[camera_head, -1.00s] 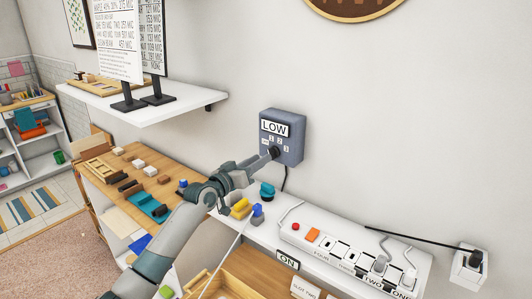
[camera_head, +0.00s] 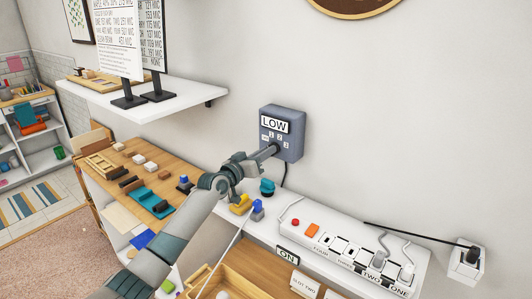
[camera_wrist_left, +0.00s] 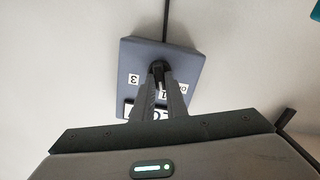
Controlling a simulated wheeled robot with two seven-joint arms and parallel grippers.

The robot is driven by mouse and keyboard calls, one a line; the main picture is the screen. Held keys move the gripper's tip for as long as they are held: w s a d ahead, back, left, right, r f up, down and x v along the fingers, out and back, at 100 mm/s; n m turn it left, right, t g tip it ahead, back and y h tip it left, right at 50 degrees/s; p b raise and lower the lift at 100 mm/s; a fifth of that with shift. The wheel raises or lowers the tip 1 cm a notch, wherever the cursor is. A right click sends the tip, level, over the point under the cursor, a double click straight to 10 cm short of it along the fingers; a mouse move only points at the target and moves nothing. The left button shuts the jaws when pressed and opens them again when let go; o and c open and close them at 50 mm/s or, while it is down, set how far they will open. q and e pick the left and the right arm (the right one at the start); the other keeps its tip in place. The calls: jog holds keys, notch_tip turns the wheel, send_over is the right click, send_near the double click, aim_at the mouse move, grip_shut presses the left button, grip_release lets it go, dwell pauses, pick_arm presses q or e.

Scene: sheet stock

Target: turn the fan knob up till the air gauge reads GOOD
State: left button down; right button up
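The grey-blue fan control box (camera_head: 296,135) is on the wall in the head view. Its air gauge (camera_head: 274,124) reads LOW. Below the gauge are small labels with 1, 2 and 3 around the dark fan knob. My left gripper (camera_head: 270,151) reaches the lower front of the box and covers most of the knob. In the left wrist view the box appears upside down, and the fingers (camera_wrist_left: 159,80) close in around the black knob (camera_wrist_left: 157,68). The knob's pointing direction is hard to read. The gauge is partly hidden by the fingers there. My right gripper is not in view.
A white power strip (camera_head: 325,245) with plugs sits on the ledge right of my arm. A wall shelf (camera_head: 150,100) with sign stands is at upper left. A teal knob-like item (camera_head: 267,187) and yellow and blue pieces lie close below the gripper.

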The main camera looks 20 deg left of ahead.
pick_arm(q)
jog(key=shift+s+d+m+b, duration=0.1)
jog(key=shift+d+m+b, duration=0.05)
jog(key=shift+m+b, duration=3.45)
jog(key=shift+m+p, duration=0.35)
jog(key=shift+m, duration=0.05)
jog(key=c, duration=1.8)
grip_release()
jog(key=shift+o, duration=0.2)
jog(key=shift+s, duration=0.15)
